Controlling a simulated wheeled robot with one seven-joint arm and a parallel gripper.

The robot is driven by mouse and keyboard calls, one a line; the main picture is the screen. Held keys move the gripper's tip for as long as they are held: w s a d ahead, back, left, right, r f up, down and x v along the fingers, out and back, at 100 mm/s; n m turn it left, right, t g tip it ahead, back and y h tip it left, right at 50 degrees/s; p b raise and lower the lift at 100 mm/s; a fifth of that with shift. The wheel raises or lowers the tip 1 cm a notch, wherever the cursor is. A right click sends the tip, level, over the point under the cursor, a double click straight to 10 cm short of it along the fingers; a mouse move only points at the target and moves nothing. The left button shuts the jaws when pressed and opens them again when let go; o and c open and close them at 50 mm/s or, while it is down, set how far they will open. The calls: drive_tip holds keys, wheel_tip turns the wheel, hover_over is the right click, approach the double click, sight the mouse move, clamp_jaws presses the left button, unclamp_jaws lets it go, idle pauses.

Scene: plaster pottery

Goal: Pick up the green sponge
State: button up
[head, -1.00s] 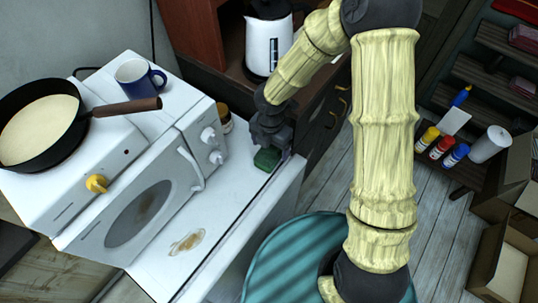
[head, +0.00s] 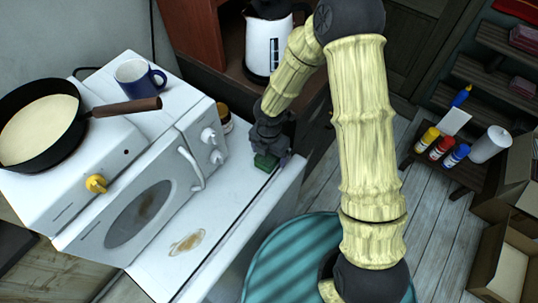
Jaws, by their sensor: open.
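The green sponge (head: 264,162) lies on the white counter near its far right corner, to the right of the white microwave (head: 150,190). My gripper (head: 266,148) is right above the sponge and hides part of it. The jaws are open. The fingertips are small and dark here, so I cannot tell whether they reach around the sponge or touch it.
A jar (head: 224,118) stands between the microwave and my gripper. A brown stain (head: 187,242) marks the front counter. A white kettle (head: 270,45) stands behind.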

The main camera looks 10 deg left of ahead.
drive_tip(key=c, duration=1.1)
drive_tip(key=shift+o, duration=0.2)
drive_tip(key=shift+r, duration=0.15)
wheel_tip(320, 180, up, 10)
drive_tip(key=shift+f+p, duration=0.1)
drive_tip(key=shift+p, duration=0.5)
